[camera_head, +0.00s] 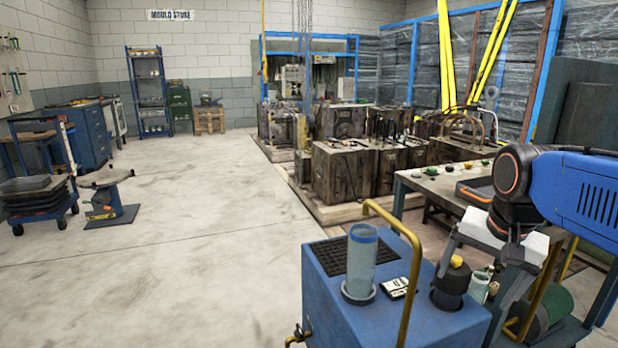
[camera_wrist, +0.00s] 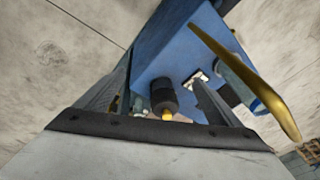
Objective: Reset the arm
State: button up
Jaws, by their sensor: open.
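My arm is blue with black joints and reaches in from the right in the head view. My gripper (camera_head: 473,290) hangs from it, tilted downward, with a white body and two grey fingers spread apart. It is open, above the right end of a blue cart (camera_head: 335,300). A black cylinder with a yellow top (camera_head: 449,285) stands there and shows between the fingers. The wrist view also shows my gripper (camera_wrist: 163,80), with the black cylinder (camera_wrist: 163,97) between its fingers. I cannot tell how far apart they are in depth.
The cart carries a clear cylinder (camera_head: 361,262) and a yellow handle (camera_head: 418,250). Small jars (camera_head: 479,287) stand beside the black cylinder. A workbench (camera_head: 432,184) with a tray (camera_head: 474,190) stands behind my gripper. Wooden mould blocks (camera_head: 342,175) stand beyond.

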jog(key=s+a+f+n+t, duration=0.1)
jog(key=s+a+f+n, duration=0.2)
jog(key=s+f+n, duration=0.4)
notch_tip(320, 180, down, 2)
jog(key=s, duration=0.2)
jog(key=shift+s+n+t, duration=0.3)
jog(key=shift+s+n, duration=0.05)
jog(key=shift+n, duration=0.05)
jog(key=shift+f, duration=0.1)
